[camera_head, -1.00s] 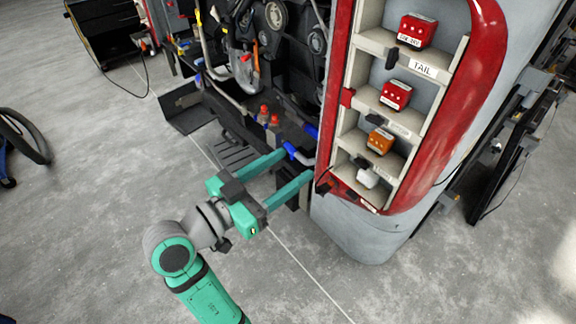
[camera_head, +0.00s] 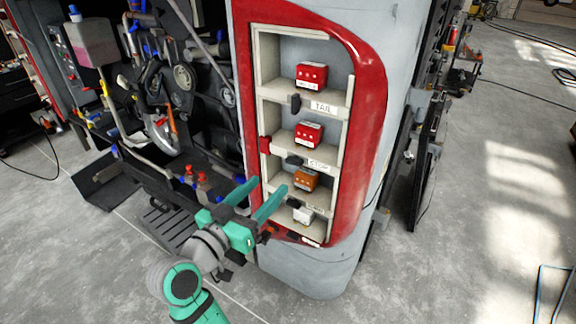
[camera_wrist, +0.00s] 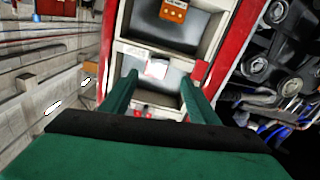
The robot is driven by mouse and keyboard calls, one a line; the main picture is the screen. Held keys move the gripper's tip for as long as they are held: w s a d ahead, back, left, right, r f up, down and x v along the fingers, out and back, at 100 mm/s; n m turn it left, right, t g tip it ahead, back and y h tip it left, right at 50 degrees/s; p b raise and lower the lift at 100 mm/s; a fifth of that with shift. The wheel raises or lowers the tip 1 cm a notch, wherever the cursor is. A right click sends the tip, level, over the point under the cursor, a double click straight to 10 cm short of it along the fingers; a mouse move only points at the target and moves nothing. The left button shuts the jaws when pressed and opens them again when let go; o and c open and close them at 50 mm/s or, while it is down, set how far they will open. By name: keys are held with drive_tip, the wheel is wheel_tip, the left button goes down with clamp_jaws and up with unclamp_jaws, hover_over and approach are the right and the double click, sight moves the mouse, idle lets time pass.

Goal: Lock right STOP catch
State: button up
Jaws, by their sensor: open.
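A recessed lamp column in a red surround holds stacked compartments. The STOP label (camera_head: 319,164) is on the ledge below the second red lamp unit (camera_head: 309,134). A dark catch (camera_head: 293,160) sits at the left of that label. My gripper (camera_head: 269,188) is open and empty, its fingers pointing at the lower compartments, left of the orange unit (camera_head: 305,179) and white unit (camera_head: 302,213). In the wrist view my gripper (camera_wrist: 158,80) spreads across a compartment with a white unit (camera_wrist: 157,68); an orange unit (camera_wrist: 174,11) is at the top. The STOP catch is not discernible there.
The upper red unit (camera_head: 311,75) stands above the TAIL label (camera_head: 323,107), with another dark catch (camera_head: 295,103) beside it. Engine parts crowd the left. Open floor (camera_head: 480,210) lies to the right.

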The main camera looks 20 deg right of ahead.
sight(292, 162)
drive_tip(key=x, duration=1)
drive_tip(key=shift+w+d, duration=0.2)
drive_tip(key=shift+w, duration=0.05)
drive_tip(key=shift+c, duration=0.6)
drive_tip(key=shift+d, duration=0.1)
drive_tip(key=c, duration=0.9)
